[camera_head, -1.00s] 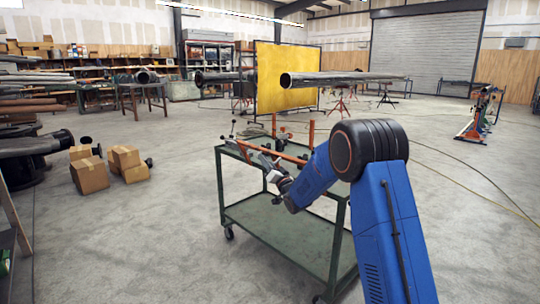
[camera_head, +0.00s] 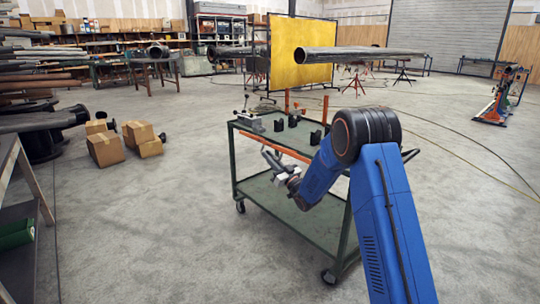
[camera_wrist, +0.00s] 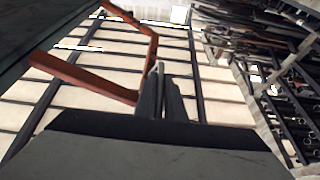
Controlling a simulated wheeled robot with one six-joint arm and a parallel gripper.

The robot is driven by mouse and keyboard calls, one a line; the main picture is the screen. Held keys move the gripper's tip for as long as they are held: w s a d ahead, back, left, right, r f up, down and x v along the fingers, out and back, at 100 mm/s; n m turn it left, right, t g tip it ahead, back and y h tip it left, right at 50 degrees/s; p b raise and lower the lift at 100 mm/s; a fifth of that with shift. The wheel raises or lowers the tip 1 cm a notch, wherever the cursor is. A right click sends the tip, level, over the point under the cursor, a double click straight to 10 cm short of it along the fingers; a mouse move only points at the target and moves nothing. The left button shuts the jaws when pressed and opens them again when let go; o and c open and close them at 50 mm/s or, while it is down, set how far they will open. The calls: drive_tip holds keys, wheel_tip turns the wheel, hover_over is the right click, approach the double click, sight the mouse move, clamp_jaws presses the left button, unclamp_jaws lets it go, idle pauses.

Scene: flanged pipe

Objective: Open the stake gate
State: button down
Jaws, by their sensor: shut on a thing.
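The stake gate, an orange bar frame (camera_head: 260,141), is on the near long side of a green wheeled cart (camera_head: 334,236), its bar just below the top's near edge. Two orange stakes stand upright at the cart's far side. My gripper (camera_head: 268,157) is in front of the near side, close to the bar. In the wrist view the gate's orange bars (camera_wrist: 85,76) run up to the dark fingers of my gripper (camera_wrist: 163,90). My gripper is shut on the gate. The exact grip point is partly hidden by the fingers.
Several dark blocks (camera_head: 292,122) and a clamp-like device (camera_head: 248,120) are on the cart top. A long pipe (camera_head: 350,54) spans behind the cart. Cardboard boxes (camera_head: 105,149) stand on the floor at left.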

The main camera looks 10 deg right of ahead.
drive_tip(key=shift+f, duration=0.1)
idle(0.3)
drive_tip(key=c, duration=1.8)
unclamp_jaws()
drive_tip(key=shift+c, duration=0.2)
drive_tip(key=v, duration=1.7)
drive_tip(key=shift+f, duration=0.15)
drive_tip(key=shift+s+d, duration=0.1)
drive_tip(key=shift+s, duration=0.05)
